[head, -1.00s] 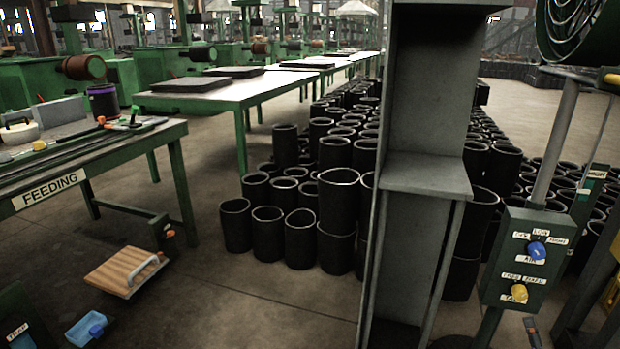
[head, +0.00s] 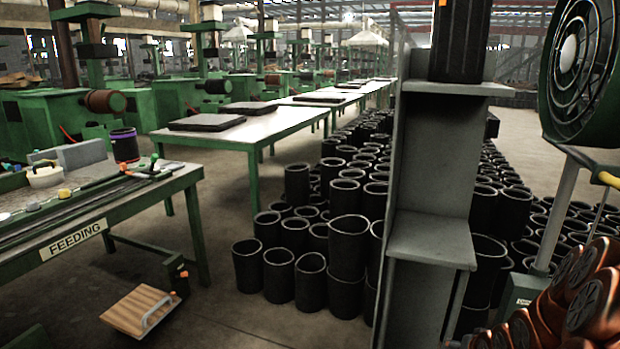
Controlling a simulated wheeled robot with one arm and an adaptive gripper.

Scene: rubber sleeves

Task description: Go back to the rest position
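My gripper is not in view in the head view, so I cannot see whether it is open or shut or whether it holds anything. Many black rubber sleeves (head: 348,248) stand upright in rows on the floor, some stacked on others. A dark ribbed block or sleeve (head: 459,40) sits on the upper shelf of a tall grey steel column (head: 432,160), its top cut off by the picture edge.
A long white table (head: 262,125) stands behind. A green fan (head: 583,70) and copper-coloured round-ended parts (head: 590,290) are at right. Floor at lower centre is clear.

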